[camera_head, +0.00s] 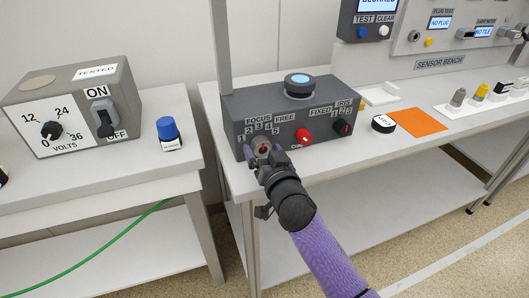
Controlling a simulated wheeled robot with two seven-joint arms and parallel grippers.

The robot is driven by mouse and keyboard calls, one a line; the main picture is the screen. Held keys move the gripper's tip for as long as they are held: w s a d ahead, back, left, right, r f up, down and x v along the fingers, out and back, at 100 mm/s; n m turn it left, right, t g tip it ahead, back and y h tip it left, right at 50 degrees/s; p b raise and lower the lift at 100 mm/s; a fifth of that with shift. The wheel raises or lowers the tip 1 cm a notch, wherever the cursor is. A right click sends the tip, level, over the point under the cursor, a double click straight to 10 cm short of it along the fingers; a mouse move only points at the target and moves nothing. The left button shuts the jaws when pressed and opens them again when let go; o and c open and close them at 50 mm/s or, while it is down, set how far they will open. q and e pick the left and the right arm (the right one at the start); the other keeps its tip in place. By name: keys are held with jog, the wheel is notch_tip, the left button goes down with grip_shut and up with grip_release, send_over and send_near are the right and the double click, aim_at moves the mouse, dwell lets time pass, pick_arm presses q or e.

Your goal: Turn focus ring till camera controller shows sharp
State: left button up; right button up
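The dark grey camera box (292,113) stands on the white bench, with a round blue-topped lens (299,84) on top. Its front has a focus knob (263,146) at the left under the marks 1 to 5 and FREE, a red knob (304,136), and a black iris knob (342,127). My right gripper (263,151) is at the focus knob, one purple finger on each side of it. I cannot tell whether the fingers press on it. The controller (366,22) at the top has a screen, cut by the frame, that appears to read BLURRED. My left gripper is not in view.
A voltage box (75,106) with an ON/OFF switch and a blue-capped bottle (169,134) stand on the left table. A grey post (221,45) rises behind the box.

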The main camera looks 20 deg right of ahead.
jog(key=c, duration=1.1)
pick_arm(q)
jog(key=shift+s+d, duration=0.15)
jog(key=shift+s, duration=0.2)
